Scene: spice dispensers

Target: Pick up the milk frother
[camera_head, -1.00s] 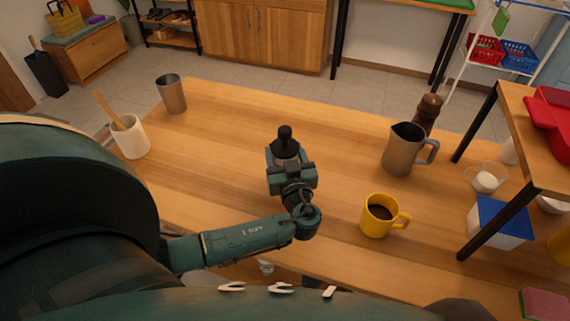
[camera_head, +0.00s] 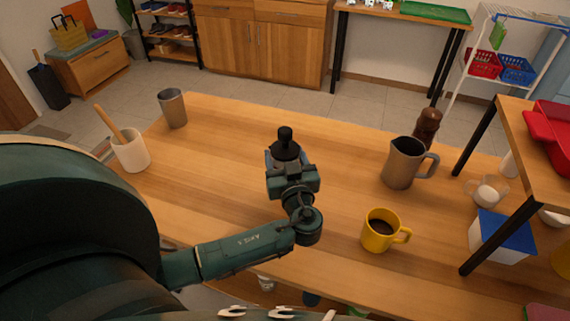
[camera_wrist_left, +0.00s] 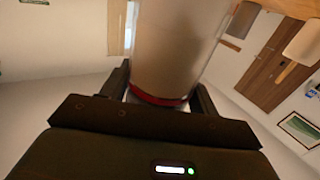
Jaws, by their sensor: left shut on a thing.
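The milk frother (camera_head: 285,146) shows its black knobbed lid in the head view, near the middle of the table. In the left wrist view its pale, see-through-looking cylinder body (camera_wrist_left: 175,50) has a red band near the end by the jaws. My left gripper (camera_head: 287,163) is shut on it, with a finger on each side of the body; the gripper also shows in the left wrist view (camera_wrist_left: 160,98). The gripper hides the frother's lower part in the head view, so I cannot tell whether it touches the table. My right gripper is not in view.
A yellow mug (camera_head: 378,238) with dark liquid and a metal pitcher (camera_head: 399,165) stand to the right, with a brown mill (camera_head: 427,128) behind. A white crock (camera_head: 133,155) and a metal cup (camera_head: 173,110) stand left. The wooden table (camera_head: 235,130) is clear around the gripper.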

